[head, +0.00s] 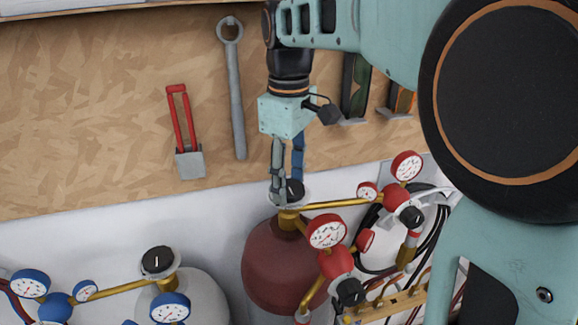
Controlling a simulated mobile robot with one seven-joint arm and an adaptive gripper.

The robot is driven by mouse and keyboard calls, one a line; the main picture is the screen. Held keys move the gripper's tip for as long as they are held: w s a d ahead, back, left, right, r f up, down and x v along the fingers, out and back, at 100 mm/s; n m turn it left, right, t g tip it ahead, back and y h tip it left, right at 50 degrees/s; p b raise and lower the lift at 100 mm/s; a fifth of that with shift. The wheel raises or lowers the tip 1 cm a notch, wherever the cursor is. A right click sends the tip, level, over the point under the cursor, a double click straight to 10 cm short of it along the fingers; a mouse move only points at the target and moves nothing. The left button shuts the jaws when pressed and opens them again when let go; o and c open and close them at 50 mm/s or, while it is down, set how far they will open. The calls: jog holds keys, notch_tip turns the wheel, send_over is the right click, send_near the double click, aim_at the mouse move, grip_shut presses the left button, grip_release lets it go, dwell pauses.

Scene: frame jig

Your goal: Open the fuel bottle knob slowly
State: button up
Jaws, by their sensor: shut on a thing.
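The fuel bottle (268,264) is dark red and stands at the lower middle of the head view. My gripper (287,188) points down from above and is shut on the knob. The fingers hide part of the knob, so how far it is turned cannot be seen. Red-rimmed gauges (327,231) and a brass pipe (338,204) run from the neck to the right.
A grey bottle (203,291) with its own black knob (158,261) and blue gauges (170,307) stands at the left. A wrench (236,90) and red-handled tool (189,140) hang on the wooden board (90,110) behind. Cables and hoses crowd the right.

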aim_at(288, 186)
jog(key=shift+n, duration=0.3)
dwell(0.4)
jog(key=o, duration=1.2)
jog(key=shift+c, duration=0.2)
jog(key=shift+r, duration=0.1)
notch_tip(288, 186, up, 12)
